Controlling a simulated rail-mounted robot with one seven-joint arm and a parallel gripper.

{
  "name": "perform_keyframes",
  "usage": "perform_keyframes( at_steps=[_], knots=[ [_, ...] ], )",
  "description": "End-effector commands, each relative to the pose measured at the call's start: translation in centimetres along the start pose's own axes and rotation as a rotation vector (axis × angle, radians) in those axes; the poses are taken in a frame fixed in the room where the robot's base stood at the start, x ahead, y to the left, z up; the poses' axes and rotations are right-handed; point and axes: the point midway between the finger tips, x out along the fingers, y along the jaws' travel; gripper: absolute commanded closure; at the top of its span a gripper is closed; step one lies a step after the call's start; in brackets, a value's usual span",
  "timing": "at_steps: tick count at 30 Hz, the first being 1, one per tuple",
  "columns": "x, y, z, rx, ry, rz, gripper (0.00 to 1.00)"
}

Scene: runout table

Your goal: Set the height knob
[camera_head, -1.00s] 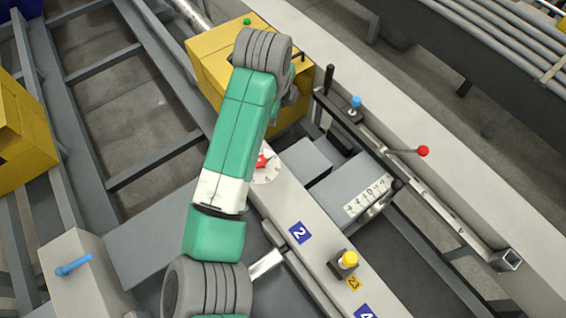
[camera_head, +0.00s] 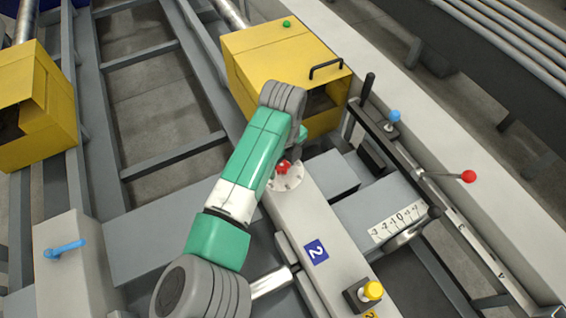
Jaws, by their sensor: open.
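A red knob (camera_head: 283,168) sits on a round pale dial (camera_head: 288,180) with marks around its edge, on top of a long light grey beam (camera_head: 328,225). It is likely the height knob, but I cannot read a label. My teal and grey arm crosses in front and covers the left part of the dial. The arm's far end bends down just above and beside the knob. My gripper is hidden behind the arm, so its fingers and their distance from the knob do not show.
A yellow housing (camera_head: 270,55) with a black handle stands behind the arm. Right of the dial are a numbered scale (camera_head: 397,222), a blue knob (camera_head: 394,116) and a red-balled lever (camera_head: 469,176). A yellow button (camera_head: 373,290) sits nearer. A blue lever (camera_head: 64,249) is at left.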

Motion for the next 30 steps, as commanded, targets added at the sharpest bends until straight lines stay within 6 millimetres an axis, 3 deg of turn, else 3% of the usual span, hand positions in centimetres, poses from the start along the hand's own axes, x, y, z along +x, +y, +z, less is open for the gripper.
perform_keyframes(
  at_steps=[6, 13, 22, 30],
  knots=[
    [0.01, -0.01, 0.00, 0.000, 0.000, 0.000, 0.40],
    [-0.01, -0.01, 0.00, -0.001, 0.000, 0.000, 0.83],
    [-0.28, -0.02, 0.01, -0.038, 0.000, 0.000, 0.83],
    [-0.61, -0.10, -0.09, -0.214, 0.003, 0.001, 0.83]
  ],
)
